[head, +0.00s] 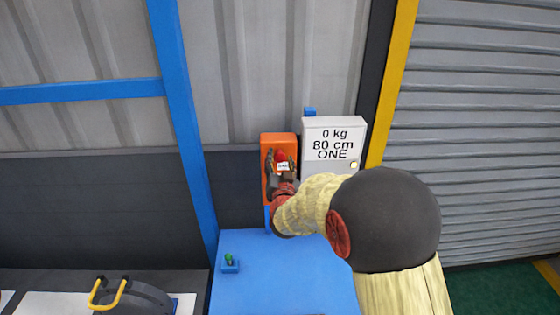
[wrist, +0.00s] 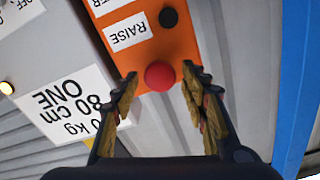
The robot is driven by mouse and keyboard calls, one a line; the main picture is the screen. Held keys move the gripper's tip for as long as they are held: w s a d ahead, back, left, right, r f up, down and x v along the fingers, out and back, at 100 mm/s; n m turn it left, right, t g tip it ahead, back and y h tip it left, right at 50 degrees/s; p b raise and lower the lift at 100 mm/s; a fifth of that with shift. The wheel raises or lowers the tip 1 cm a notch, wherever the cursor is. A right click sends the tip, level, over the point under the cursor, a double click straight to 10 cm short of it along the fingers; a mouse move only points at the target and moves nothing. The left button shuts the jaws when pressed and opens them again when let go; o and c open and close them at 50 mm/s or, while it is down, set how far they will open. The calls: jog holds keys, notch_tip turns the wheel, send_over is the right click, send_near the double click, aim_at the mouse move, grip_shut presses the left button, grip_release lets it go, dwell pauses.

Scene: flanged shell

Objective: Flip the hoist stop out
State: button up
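The orange hoist control box (head: 267,143) is mounted at the wall, left of a grey cabinet. It also shows in the wrist view (wrist: 187,45), upside down, with a white RAISE label and a round black button (wrist: 168,17). A round red button (wrist: 159,75), which looks like the hoist stop, is on the same box; it also shows in the head view (head: 280,155). My gripper (wrist: 161,80) is open, its fingers on either side of the red button. Whether the fingertips touch it I cannot tell. My gripper (head: 282,170) covers the box's lower part in the head view.
The grey cabinet (head: 316,172) bears a sign reading 0 kg, 80 cm, ONE and a small lit lamp (head: 354,164). A blue post (head: 178,100) stands to the left. A blue surface (head: 280,280) with a small green item (head: 229,259) lies below.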

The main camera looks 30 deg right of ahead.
dwell(0.3)
jog(key=v, duration=1.2)
jog(key=s+a+f+n+g+y, duration=0.1)
jog(key=s+a+f+g+y, duration=0.15)
jog(key=f, duration=0.25)
jog(key=s+a+f+n+g+y+b, duration=0.1)
jog(key=s+a+f+n+g+y, duration=0.15)
jog(key=f, duration=0.25)
jog(key=s+a+f+n+g+y, duration=0.1)
jog(key=s+a+f+g, duration=0.1)
jog(key=a+f, duration=0.25)
jog(key=s+n+g+b, duration=0.1)
jog(key=s+b, duration=0.3)
jog(key=s, duration=0.3)
jog(key=s+a+r+n+g+b, duration=0.1)
jog(key=s+b, duration=0.4)
jog(key=s, duration=0.2)
jog(key=s+a+n+g+y+b, duration=0.1)
jog(key=s+g+b, duration=0.1)
jog(key=s+b, duration=0.2)
jog(key=shift+s+r+n, duration=0.2)
jog(key=shift+s+n, duration=0.15)
jog(key=shift+s, duration=1.45)
